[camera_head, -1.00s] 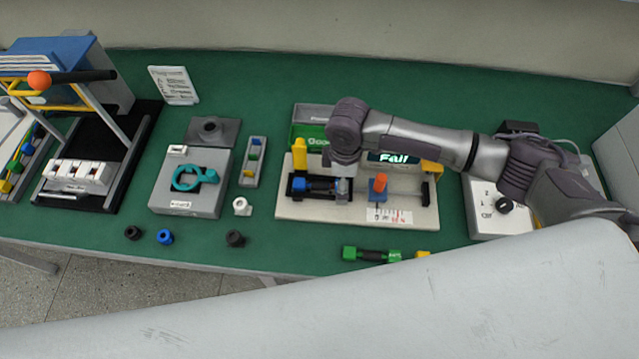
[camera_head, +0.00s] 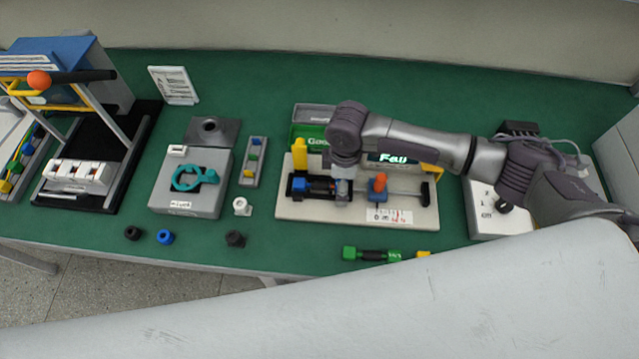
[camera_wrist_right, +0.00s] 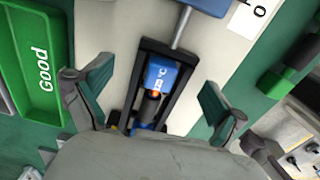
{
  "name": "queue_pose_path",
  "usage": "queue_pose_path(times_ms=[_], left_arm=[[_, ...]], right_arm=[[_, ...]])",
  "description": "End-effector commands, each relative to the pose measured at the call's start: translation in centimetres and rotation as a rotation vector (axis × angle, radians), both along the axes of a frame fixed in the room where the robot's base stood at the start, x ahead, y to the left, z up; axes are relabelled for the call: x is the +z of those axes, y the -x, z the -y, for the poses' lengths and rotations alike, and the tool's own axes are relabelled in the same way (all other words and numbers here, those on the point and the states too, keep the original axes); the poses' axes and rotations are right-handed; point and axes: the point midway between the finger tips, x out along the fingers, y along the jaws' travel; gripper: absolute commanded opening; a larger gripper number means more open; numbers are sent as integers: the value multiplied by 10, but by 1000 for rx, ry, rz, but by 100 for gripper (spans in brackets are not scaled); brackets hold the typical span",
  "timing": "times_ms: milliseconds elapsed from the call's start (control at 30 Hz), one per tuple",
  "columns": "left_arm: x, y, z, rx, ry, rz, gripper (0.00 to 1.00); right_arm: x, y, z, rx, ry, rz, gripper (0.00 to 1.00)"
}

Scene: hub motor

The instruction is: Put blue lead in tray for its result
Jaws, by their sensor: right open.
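The blue lead (camera_head: 300,185), with blue ends and a dark middle, lies in the black cradle of the white test fixture (camera_head: 290,210). In the right wrist view the blue lead (camera_wrist_right: 160,76) sits between my two fingers. My right gripper (camera_head: 343,188) is over the cradle; in the wrist view the gripper (camera_wrist_right: 153,90) is open, with its fingers apart on either side of the cradle. The fixture's display (camera_head: 393,159) appears to read "Fail". A green tray (camera_head: 308,133) marked "Good" stands behind the fixture; the tray (camera_wrist_right: 38,70) is also in the wrist view. My left gripper is out of view.
An orange-topped clamp (camera_head: 378,182) stands on the fixture, and a yellow post (camera_head: 300,152) at its left. A grey tray (camera_head: 316,113) adjoins the green one. A green lead (camera_head: 368,254) lies in front. A grey box with a teal clamp (camera_head: 192,180) stands left.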

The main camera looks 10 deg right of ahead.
Motion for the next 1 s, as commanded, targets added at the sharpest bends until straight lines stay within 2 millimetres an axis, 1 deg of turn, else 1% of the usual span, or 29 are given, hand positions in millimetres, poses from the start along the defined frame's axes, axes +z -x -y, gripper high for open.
queue_pose_path(times_ms=[1000], left_arm=[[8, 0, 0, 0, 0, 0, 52]], right_arm=[[1, 0, 0, 0, -1, -1, 96]])
